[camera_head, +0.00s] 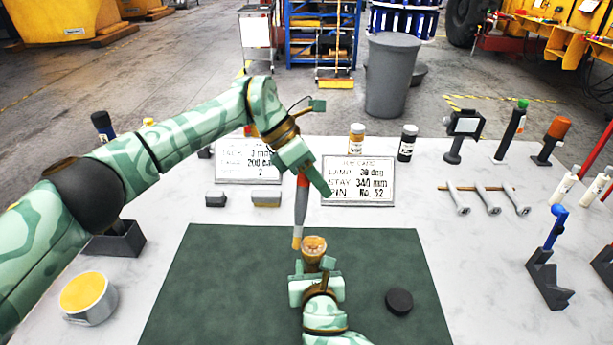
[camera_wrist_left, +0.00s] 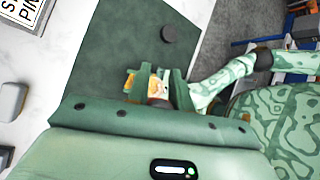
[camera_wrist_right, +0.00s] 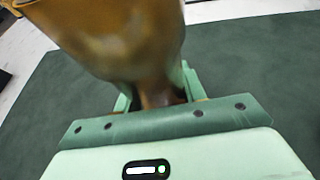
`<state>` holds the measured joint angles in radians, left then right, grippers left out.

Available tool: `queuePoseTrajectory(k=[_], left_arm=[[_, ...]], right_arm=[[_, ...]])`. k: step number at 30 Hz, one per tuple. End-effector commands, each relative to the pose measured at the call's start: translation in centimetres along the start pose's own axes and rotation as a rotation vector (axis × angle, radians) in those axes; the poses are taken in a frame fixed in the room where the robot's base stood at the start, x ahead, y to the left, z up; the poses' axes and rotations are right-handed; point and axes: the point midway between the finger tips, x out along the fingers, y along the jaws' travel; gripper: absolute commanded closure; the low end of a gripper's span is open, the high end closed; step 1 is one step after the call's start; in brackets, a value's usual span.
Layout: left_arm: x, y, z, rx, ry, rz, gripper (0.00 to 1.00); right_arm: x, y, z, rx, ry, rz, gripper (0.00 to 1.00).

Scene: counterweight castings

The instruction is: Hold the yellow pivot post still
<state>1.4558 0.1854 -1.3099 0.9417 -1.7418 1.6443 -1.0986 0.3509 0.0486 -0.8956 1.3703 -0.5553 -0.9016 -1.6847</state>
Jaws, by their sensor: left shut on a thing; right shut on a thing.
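The yellow-brown post (camera_head: 313,246), flared at the top, stands over the green mat at front centre. My right gripper (camera_head: 316,268) is shut on it below the flare. In the right wrist view the post (camera_wrist_right: 122,45) rises between the fingers, large and blurred. My left gripper (camera_head: 304,174) is shut on a tool (camera_head: 301,205) with a red upper part, grey shaft and tan tip. The tool hangs nearly upright, its tip beside the post's top; I cannot tell if they touch. In the left wrist view my left gripper (camera_wrist_left: 160,88) partly hides the post (camera_wrist_left: 130,82).
A black puck (camera_head: 399,301) lies on the green mat (camera_head: 215,285), right of the post. Two printed signs, including the right one (camera_head: 358,181), and small grey blocks stand behind the mat. A yellow-topped cylinder (camera_head: 88,296) is at left. Tools and a blue-topped stand (camera_head: 551,260) occupy the right.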

Motion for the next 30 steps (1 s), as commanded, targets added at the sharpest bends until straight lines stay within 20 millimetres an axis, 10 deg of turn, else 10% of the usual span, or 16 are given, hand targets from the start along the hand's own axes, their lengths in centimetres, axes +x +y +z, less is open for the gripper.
queuePoseTrajectory(k=[5,25,30], left_arm=[[1.0,-0.4,1.1,0.001,-0.006,-0.004,1.0],[-1.8,1.6,-4.4,0.002,-0.003,-0.002,1.0],[-4.4,0.5,-2.5,0.007,-0.004,0.002,1.0]], right_arm=[[0.0,0.1,0.0,-0.004,-0.001,0.001,1.0],[0.0,0.1,0.0,-0.003,-0.001,0.001,1.0],[0.0,0.1,0.0,-0.003,-0.001,0.001,1.0]])
